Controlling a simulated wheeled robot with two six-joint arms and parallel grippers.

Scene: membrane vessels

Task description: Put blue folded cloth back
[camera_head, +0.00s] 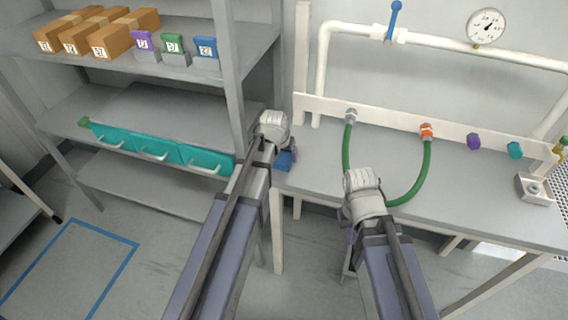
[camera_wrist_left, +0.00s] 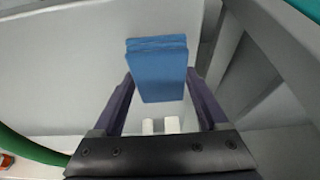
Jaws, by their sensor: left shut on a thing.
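The blue folded cloth (camera_head: 284,161) is held in my left gripper (camera_head: 288,156), between the shelf rack's right post and the table's left end. In the left wrist view the blue cloth (camera_wrist_left: 157,70) sits between the two purple fingers of my left gripper (camera_wrist_left: 160,80), which are shut on it. My right gripper (camera_head: 350,240) hangs near the front edge of the table, mostly hidden behind its wrist; its finger opening cannot be made out.
The rack's upper shelf (camera_head: 110,62) holds brown boxes (camera_head: 115,38) and purple, green and blue labelled items (camera_head: 205,47). Teal bins (camera_head: 150,148) hang below the middle shelf. The table (camera_head: 460,192) carries a green hose (camera_head: 425,165) and a small grey box (camera_head: 534,190).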

